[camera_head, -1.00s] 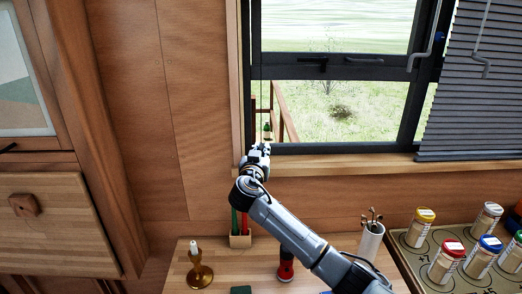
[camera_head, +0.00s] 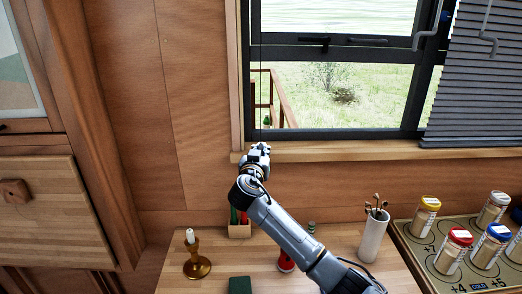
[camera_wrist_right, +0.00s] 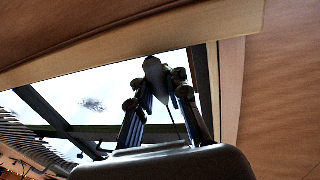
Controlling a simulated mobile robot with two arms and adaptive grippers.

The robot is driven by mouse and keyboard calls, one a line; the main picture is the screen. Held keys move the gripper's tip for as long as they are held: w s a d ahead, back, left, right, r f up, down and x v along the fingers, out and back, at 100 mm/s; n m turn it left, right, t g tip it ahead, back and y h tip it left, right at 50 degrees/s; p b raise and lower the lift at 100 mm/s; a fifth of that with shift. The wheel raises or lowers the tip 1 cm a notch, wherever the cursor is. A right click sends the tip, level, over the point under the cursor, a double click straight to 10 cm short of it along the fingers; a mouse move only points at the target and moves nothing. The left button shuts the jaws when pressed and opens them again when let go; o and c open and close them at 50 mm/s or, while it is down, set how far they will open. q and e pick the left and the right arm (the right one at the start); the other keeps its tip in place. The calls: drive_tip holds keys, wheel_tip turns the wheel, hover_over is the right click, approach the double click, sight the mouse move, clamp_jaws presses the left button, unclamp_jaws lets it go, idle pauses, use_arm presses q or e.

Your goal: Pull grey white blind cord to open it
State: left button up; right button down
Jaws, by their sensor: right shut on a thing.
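My right gripper (camera_head: 259,148) is just in front of the window sill at the lower left corner of the window. In the right wrist view its fingers (camera_wrist_right: 157,92) are shut on a small grey-white tapered cord pull (camera_wrist_right: 155,70). A thin dark line, likely the cord, runs below the pull between the fingers. A grey slatted blind (camera_head: 483,85) hangs lowered at the right, and the left window pane (camera_head: 335,85) is uncovered. My left gripper is not in view.
Below the sill (camera_head: 350,150) is a wooden counter (camera_head: 335,240). It holds a brass candlestick (camera_head: 197,262), a pencil box (camera_head: 239,229), a white cup (camera_head: 373,236) with sticks and a tray (camera_head: 408,235) of several jars. A cabinet (camera_head: 60,210) stands at the left.

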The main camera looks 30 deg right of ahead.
drive_tip(key=c, duration=1.5)
unclamp_jaws()
drive_tip(key=shift+s+a+r, duration=0.1)
drive_tip(key=shift+a+r, duration=0.05)
drive_tip(key=shift+r, duration=0.15)
drive_tip(key=shift+o, duration=0.9)
drive_tip(key=shift+s+a+r, duration=0.15)
drive_tip(key=shift+s+r, duration=0.05)
drive_tip(key=shift+f, duration=0.1)
drive_tip(key=v, duration=1.2)
drive_tip(key=shift+f, duration=0.1)
